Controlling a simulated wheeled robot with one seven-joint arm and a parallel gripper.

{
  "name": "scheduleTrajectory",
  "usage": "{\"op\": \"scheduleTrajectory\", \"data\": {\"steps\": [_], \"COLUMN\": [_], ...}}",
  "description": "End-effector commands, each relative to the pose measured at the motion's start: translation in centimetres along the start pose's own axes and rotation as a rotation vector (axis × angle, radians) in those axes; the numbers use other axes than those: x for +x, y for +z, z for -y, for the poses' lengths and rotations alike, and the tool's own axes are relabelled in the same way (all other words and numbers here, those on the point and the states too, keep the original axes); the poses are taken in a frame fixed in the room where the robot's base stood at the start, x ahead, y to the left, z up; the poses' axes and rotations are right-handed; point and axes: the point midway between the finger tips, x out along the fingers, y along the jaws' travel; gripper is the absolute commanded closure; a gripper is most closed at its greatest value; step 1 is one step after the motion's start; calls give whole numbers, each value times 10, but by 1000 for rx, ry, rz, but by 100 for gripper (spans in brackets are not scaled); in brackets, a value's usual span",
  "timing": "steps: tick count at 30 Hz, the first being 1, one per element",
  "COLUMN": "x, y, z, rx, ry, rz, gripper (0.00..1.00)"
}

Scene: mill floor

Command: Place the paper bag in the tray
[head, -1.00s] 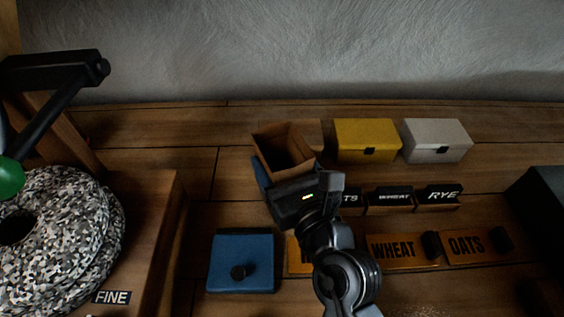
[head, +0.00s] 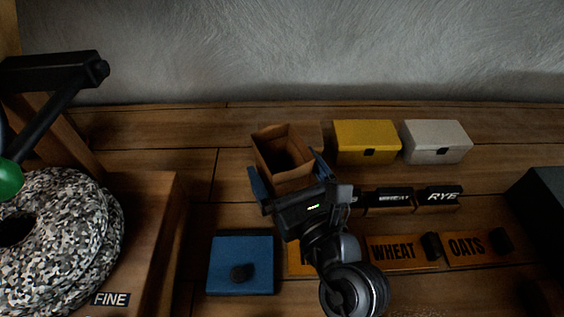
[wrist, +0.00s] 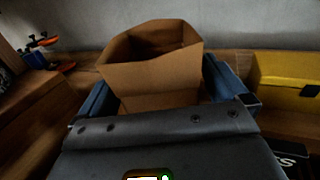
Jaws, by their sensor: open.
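The open-topped brown paper bag (head: 283,174) stands upright on the wooden bench, left of the yellow box. It fills the middle of the wrist view (wrist: 155,75). My gripper (head: 288,176) is open, with one blue finger on each side of the bag. The fingers also flank the bag in the wrist view (wrist: 160,92); I cannot tell whether they touch it. The gripper body hides the bag's lower part in the wrist view. I cannot pick out a tray with certainty.
A yellow box (head: 366,141) and white box (head: 436,141) stand right of the bag. In front are black-labelled blocks (head: 390,200), orange WHEAT (head: 392,250) and OATS (head: 466,247) plates, and a blue knobbed box (head: 241,252). A speckled millstone (head: 75,235) is at left.

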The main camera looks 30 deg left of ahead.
Motion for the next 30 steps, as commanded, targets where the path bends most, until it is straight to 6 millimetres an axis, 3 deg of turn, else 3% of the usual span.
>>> {"op": "scheduleTrajectory", "data": {"steps": [6, 13, 18, 30], "x": [-47, -87, -101, -113], "y": [-2, -2, -1, -2], "z": [0, 0, 0, 0], "rx": [1, 2, 0, 60], "ry": [-2, 0, -1, -5], "rz": [-1, -1, 0, 7], "gripper": [1, 1, 1, 1]}}
